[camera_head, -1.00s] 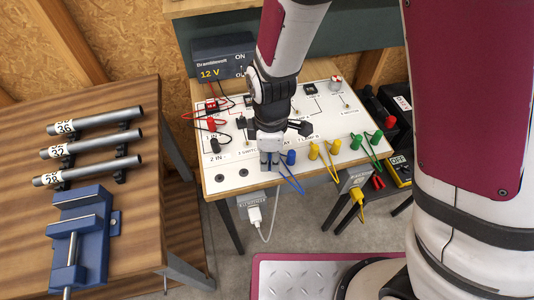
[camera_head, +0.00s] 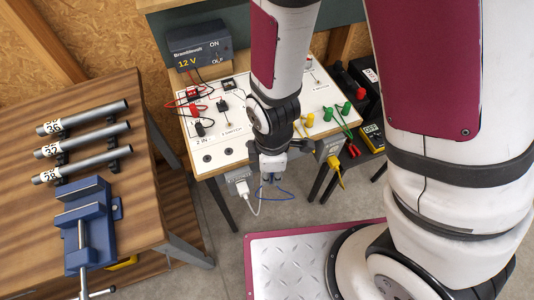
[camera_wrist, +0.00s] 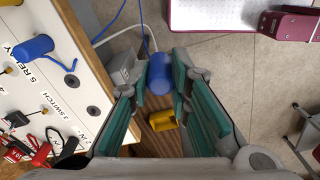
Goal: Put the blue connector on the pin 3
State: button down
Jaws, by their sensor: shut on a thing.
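My gripper (camera_head: 272,178) is in front of and below the front edge of the white board (camera_head: 238,148). In the wrist view, my gripper (camera_wrist: 158,88) is shut on a blue connector (camera_wrist: 159,72), held between the green-padded fingers. A blue wire (camera_head: 284,190) hangs from it in a loop. A second blue connector (camera_wrist: 33,48) sits on the board beside the "5 RELAY" print. A dark round socket (camera_wrist: 66,110) lies near the "3 SWITCH" print. Two dark sockets (camera_head: 207,158) and (camera_head: 228,151) show at the board's front. I cannot tell which one is pin 3.
A 12 V supply (camera_head: 201,55) stands behind the board. Yellow (camera_head: 309,120) and green (camera_head: 346,108) connectors are on its right part. A grey adapter box (camera_head: 238,182) with a white plug is below the front edge. A wooden bench with a blue vise (camera_head: 88,218) is left.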

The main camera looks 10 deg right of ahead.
jog(key=shift+s+d+r+p, duration=0.15)
jog(key=shift+s+r+p, duration=0.05)
jog(key=shift+s+p, duration=0.25)
jog(key=shift+r+p, duration=0.45)
jog(key=shift+r, duration=0.4)
